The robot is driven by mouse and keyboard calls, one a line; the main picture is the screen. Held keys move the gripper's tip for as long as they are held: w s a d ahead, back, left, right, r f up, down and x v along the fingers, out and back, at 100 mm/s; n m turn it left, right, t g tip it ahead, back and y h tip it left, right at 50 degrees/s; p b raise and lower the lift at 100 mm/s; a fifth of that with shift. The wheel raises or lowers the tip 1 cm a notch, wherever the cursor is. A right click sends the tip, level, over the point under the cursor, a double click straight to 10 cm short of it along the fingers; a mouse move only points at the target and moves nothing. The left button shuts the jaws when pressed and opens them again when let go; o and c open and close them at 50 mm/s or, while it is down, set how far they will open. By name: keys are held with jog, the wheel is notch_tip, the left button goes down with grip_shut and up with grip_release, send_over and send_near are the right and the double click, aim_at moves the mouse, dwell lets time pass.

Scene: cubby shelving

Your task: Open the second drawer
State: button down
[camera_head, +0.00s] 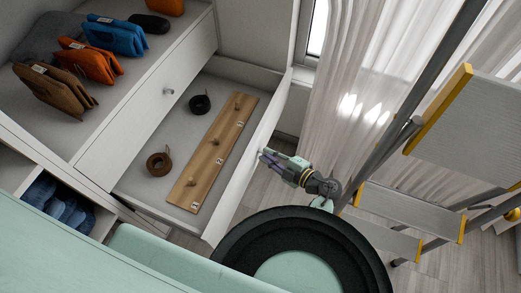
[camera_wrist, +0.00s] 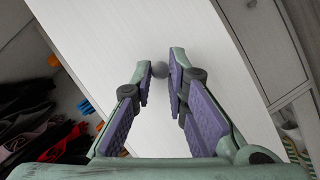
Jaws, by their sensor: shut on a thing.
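A white drawer (camera_head: 245,176) stands pulled out from the cabinet in the head view, its inside showing. In it lie a wooden board with pegs (camera_head: 207,165), a brown coiled belt (camera_head: 159,164) and a black coiled belt (camera_head: 200,104). My gripper (camera_head: 266,157) is at the outer face of the drawer front. In the wrist view the purple-padded fingers (camera_wrist: 162,78) are shut around the round grey knob (camera_wrist: 159,69) on the white drawer front (camera_wrist: 185,40). The fingers partly cover the knob.
Another drawer front with a knob (camera_head: 169,91) is above and behind the open one. Orange, brown and blue folded items (camera_head: 116,37) lie on the top shelf. A ladder (camera_head: 405,215) stands at right by the curtains (camera_head: 360,90), close to my arm.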

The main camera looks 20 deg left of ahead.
jog(key=d, duration=0.3)
jog(key=shift+s+d, duration=0.1)
jog(key=shift+d, duration=0.05)
jog(key=c, duration=1.6)
grip_release()
notch_tip(320, 180, up, 10)
jog(key=shift+r, duration=0.1)
